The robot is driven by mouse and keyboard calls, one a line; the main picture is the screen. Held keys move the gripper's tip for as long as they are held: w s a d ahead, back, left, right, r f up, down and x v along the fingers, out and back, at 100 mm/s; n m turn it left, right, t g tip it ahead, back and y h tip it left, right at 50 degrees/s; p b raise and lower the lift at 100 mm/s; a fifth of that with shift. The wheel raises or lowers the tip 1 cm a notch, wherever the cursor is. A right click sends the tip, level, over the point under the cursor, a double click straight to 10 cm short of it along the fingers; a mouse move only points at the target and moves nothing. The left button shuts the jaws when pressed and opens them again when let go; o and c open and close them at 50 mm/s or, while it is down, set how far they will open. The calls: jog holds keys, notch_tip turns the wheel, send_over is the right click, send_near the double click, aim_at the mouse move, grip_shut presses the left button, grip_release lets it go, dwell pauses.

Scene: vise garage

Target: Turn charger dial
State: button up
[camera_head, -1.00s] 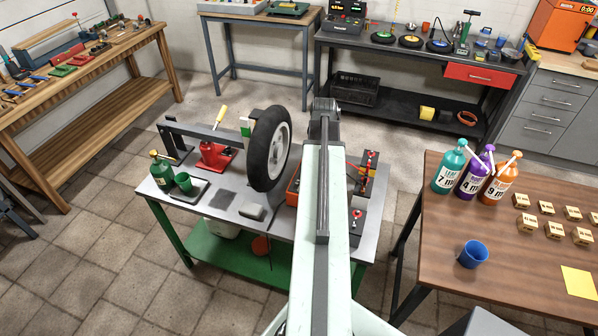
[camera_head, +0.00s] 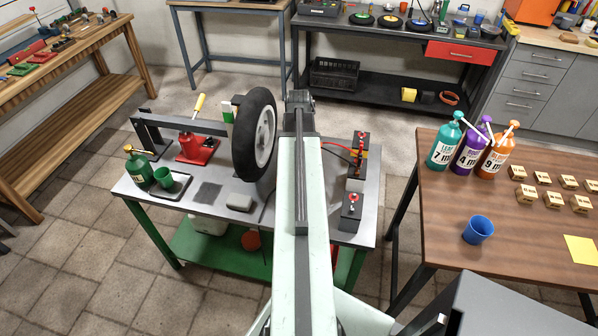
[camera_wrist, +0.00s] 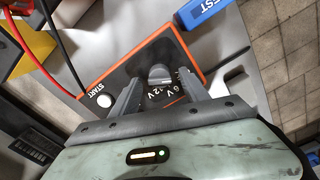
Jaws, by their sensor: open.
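The charger (camera_wrist: 128,77) shows in the wrist view as a dark panel with an orange rim. Its grey dial (camera_wrist: 158,74) sits near the panel's upper right, beside "6 V" and "12 V" labels. A white START button (camera_wrist: 104,101) is to its left. My gripper (camera_wrist: 158,80) is open, with one finger on each side of the dial. I cannot tell whether either finger touches it. In the head view my arm hides the charger and gripper on the grey-topped bench (camera_head: 215,208).
In the wrist view, a blue block marked "EST" (camera_wrist: 208,14) lies beyond the charger, and a red cable (camera_wrist: 38,72) runs at the left. In the head view a wheel (camera_head: 254,135) stands left of my arm, and a battery-like row (camera_head: 355,165) stands right of it.

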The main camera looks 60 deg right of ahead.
jog(key=shift+f, duration=0.6)
jog(key=shift+r, duration=0.15)
jog(key=shift+c, duration=0.2)
jog(key=c, duration=1.1)
jog(key=shift+s, duration=0.1)
grip_shut()
